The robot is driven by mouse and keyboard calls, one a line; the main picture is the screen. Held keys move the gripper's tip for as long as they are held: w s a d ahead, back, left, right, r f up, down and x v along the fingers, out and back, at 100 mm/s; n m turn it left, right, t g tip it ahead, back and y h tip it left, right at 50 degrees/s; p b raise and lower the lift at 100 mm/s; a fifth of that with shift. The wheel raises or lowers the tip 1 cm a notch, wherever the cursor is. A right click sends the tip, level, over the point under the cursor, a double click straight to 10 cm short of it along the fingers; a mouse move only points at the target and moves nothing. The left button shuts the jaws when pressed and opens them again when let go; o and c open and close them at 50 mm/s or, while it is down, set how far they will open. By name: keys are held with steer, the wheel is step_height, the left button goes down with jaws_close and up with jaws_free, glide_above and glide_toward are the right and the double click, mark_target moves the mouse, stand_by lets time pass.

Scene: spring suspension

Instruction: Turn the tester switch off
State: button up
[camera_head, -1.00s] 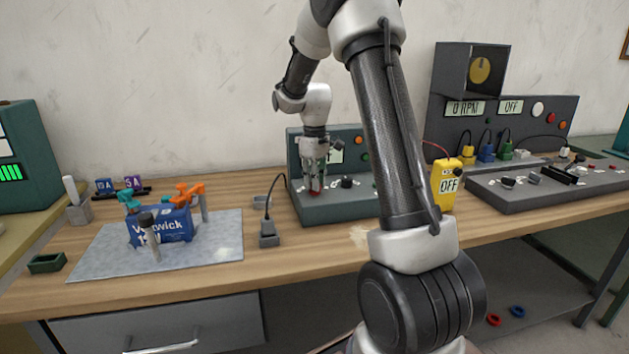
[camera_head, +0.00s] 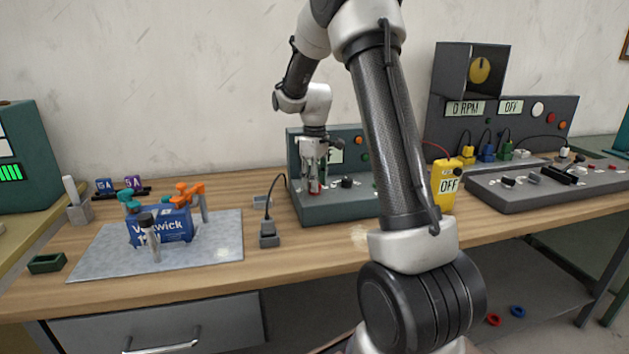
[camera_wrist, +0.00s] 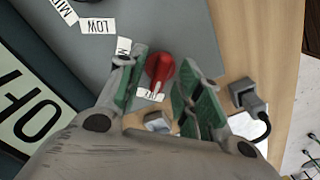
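The tester (camera_head: 340,207) is a grey-green console with an upright back panel, left of centre on the bench. Its red knob switch (camera_wrist: 160,68) sits on the sloped face among white labels, including LOW (camera_wrist: 98,26). The tester's display (camera_wrist: 28,108) is cut off in the wrist view; in the head view only a final F shows. My gripper (camera_head: 314,188) points down over the red knob. In the wrist view my gripper (camera_wrist: 166,62) is open, with green-padded fingers on either side of the knob and visible gaps to it.
A grey plug with a cable (camera_head: 269,233) lies just left of the tester. A yellow meter reading OFF (camera_head: 446,185) stands to the right. A blue battery-like box (camera_head: 165,225) stands on a grey mat (camera_head: 220,245). A control console (camera_head: 545,190) fills the right side.

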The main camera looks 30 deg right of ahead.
step_height(320, 180, up, 12)
stand_by(0.6)
stand_by(0.5)
steer(key=s+a+r+m+t, duration=0.1)
steer(key=s+a+m+t, duration=0.1)
steer(key=s, duration=1.3)
steer(key=s+a+r+m+t, duration=0.1)
steer(key=s+a+m, duration=0.3)
steer(key=s, duration=1.2)
steer(key=shift+a+r+t, duration=0.2)
steer(key=shift+a+t, duration=0.4)
steer(key=shift+t, duration=0.1)
